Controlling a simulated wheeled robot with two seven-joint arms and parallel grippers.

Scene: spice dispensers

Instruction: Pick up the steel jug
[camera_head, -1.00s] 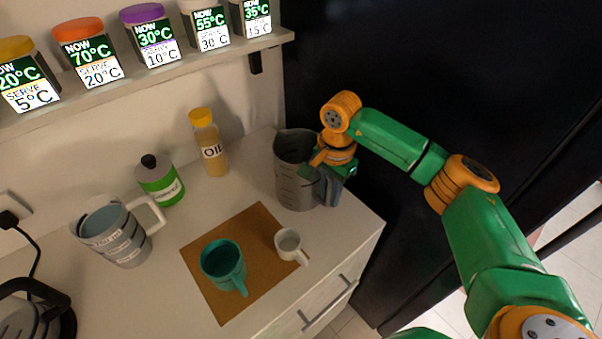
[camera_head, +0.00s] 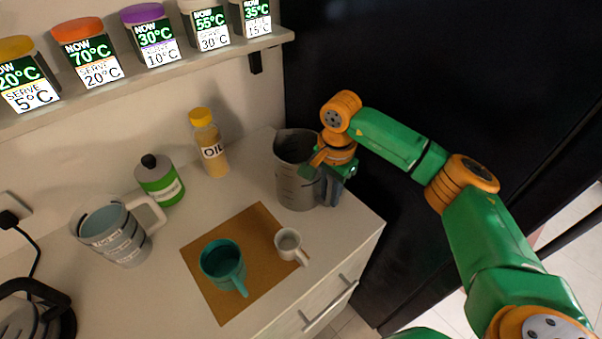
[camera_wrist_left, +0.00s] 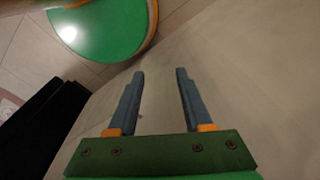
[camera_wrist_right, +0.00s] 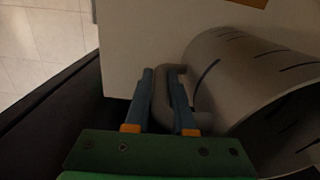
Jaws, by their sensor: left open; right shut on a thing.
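The steel jug (camera_head: 293,180) is a tall grey vessel at the right end of the counter, upright beside the dark panel. My right gripper (camera_head: 332,185) is at the jug's right side. In the right wrist view, my right gripper (camera_wrist_right: 165,90) is shut on the handle of the steel jug (camera_wrist_right: 235,75), with a finger on each side of it. In the left wrist view, my left gripper (camera_wrist_left: 160,75) is open and empty, away from the counter items. The left gripper does not show in the head view.
A brown mat (camera_head: 205,283) holds a teal mug (camera_head: 222,262) and a small white cup (camera_head: 288,241). An oil bottle (camera_head: 210,150), a green-labelled bottle (camera_head: 160,182) and a clear measuring jug (camera_head: 115,235) stand to the left. A shelf (camera_head: 190,62) of spice dispensers hangs above. A dark panel (camera_head: 420,70) stands close on the right.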

